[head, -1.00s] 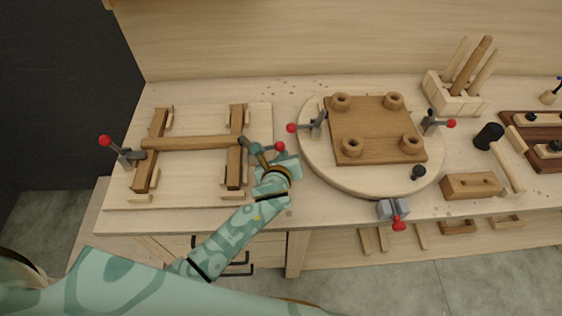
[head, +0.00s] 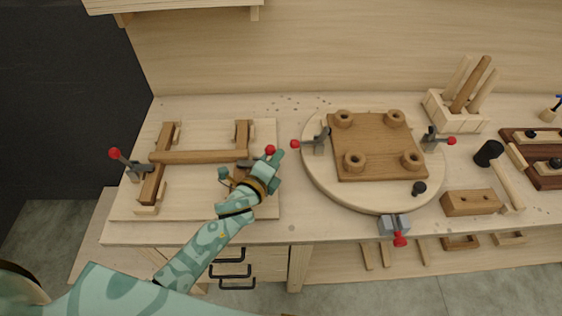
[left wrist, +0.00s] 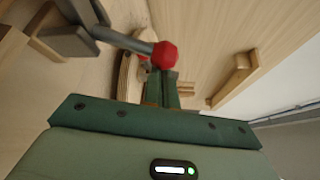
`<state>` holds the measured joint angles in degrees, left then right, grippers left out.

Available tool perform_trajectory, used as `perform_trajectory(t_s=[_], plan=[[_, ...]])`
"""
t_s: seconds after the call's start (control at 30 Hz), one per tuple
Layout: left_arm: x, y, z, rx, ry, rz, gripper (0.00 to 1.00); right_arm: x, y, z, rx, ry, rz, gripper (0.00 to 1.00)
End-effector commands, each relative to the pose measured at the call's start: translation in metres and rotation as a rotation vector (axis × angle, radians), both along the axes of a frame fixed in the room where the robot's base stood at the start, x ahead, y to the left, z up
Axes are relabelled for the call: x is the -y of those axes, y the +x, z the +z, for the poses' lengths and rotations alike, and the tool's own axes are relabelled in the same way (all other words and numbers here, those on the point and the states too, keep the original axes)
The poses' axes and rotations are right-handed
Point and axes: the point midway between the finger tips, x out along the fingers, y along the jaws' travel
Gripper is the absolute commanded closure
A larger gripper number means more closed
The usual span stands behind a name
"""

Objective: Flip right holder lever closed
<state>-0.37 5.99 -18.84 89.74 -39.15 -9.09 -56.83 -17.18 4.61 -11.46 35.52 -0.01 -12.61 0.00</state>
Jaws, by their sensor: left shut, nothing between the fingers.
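The right holder lever is a grey clamp handle with a red ball knob (head: 270,150), at the right end of the wooden frame (head: 200,156) on the left board. In the left wrist view its red knob (left wrist: 165,55) and grey handle (left wrist: 122,38) are close ahead of my fingers. My left gripper (head: 274,160) is shut and empty, right beside the knob; I cannot tell if they touch. My green fingers also show in the left wrist view (left wrist: 163,90). My forearm and hand hide part of the clamp base and the right upright. My right gripper is not in view.
The left holder lever (head: 115,154) has a red knob at the frame's left end. A round turntable (head: 318,185) with a brown square panel (head: 380,146) and other red-knobbed clamps stands to the right. A mallet (head: 489,152) and a wooden block (head: 470,202) lie farther right.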

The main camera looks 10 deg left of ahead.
Motion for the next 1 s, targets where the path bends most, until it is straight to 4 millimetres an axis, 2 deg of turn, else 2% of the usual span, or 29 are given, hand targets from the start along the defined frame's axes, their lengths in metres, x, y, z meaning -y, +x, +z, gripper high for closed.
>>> perform_trajectory(t_s=[0.33,1.0], plan=[[-0.0099,-0.0024,0.0076,0.014,-0.043,0.0,1.0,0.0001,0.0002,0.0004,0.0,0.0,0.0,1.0],[-0.0119,-0.0029,0.0084,0.013,-0.041,0.002,1.0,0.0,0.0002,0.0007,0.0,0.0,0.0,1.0]])
